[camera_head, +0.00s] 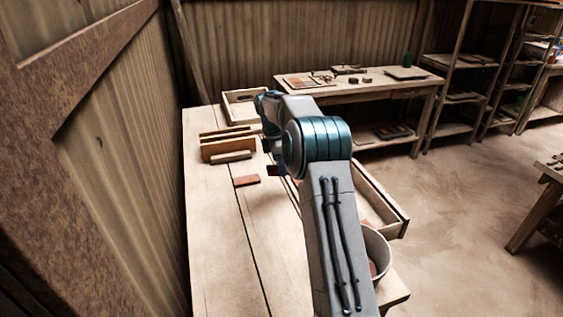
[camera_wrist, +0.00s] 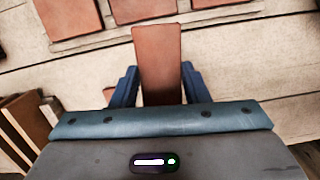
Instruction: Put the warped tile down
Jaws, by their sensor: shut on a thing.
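My gripper (camera_wrist: 158,80) is shut on a reddish-brown tile (camera_wrist: 157,58), one blue finger on each side of it. The tile points away from the wrist, over the pale wooden bench top. Any warp in it does not show clearly. In the head view a small brown end (camera_head: 273,170) shows below my arm, and my arm hides most of the gripper. Several more tiles (camera_wrist: 70,15) lie in a row at the top of the wrist view, apart from the held one.
A lone tile (camera_head: 246,181) lies on the bench (camera_head: 220,215) at left. A wooden rack (camera_head: 228,150) stands behind it. A shallow tray (camera_head: 386,202) and a bucket (camera_head: 378,246) with reddish pieces are right of my arm. The bench's near left is clear.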

